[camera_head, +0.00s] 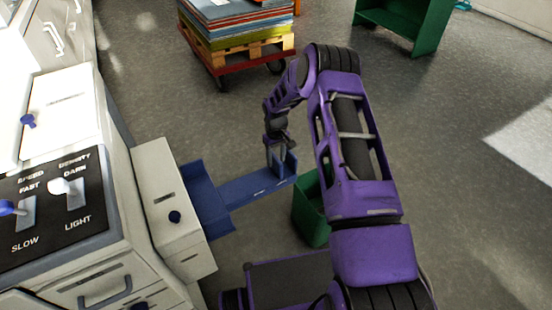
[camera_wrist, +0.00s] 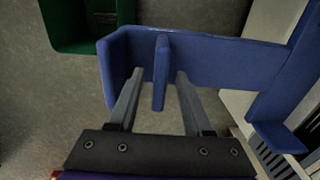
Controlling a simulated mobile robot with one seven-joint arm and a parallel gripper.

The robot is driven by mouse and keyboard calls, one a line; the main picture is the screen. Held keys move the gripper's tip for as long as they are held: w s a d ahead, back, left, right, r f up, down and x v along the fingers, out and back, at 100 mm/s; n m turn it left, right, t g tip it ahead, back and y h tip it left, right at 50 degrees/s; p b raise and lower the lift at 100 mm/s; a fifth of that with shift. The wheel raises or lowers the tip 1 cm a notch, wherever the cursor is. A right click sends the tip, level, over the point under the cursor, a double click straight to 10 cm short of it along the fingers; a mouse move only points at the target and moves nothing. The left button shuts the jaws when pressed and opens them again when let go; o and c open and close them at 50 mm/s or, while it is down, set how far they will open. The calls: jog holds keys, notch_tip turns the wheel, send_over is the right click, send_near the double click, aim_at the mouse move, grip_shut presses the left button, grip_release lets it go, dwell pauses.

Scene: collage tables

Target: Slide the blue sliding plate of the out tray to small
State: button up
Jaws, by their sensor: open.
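The blue out tray (camera_head: 250,187) sticks out from the side of the white machine, and it spans the upper part of the wrist view (camera_wrist: 225,62). Its blue sliding plate (camera_wrist: 160,72) stands upright near the tray's outer end, close to the end wall. My gripper (camera_head: 276,150) is at that outer end, pointing down. In the wrist view its two grey fingers (camera_wrist: 159,92) are apart, one on each side of the plate, with visible gaps. In the head view the plate is hard to tell from the end wall.
The white machine (camera_head: 160,200) with knobs and levers stands at the left. A green bin (camera_head: 312,210) sits on the floor by the tray's outer end. A pallet cart (camera_head: 240,50) with stacked sheets and a green shelf (camera_head: 415,25) stand farther back. Open floor lies between.

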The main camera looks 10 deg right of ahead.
grip_shut()
dwell(1.4)
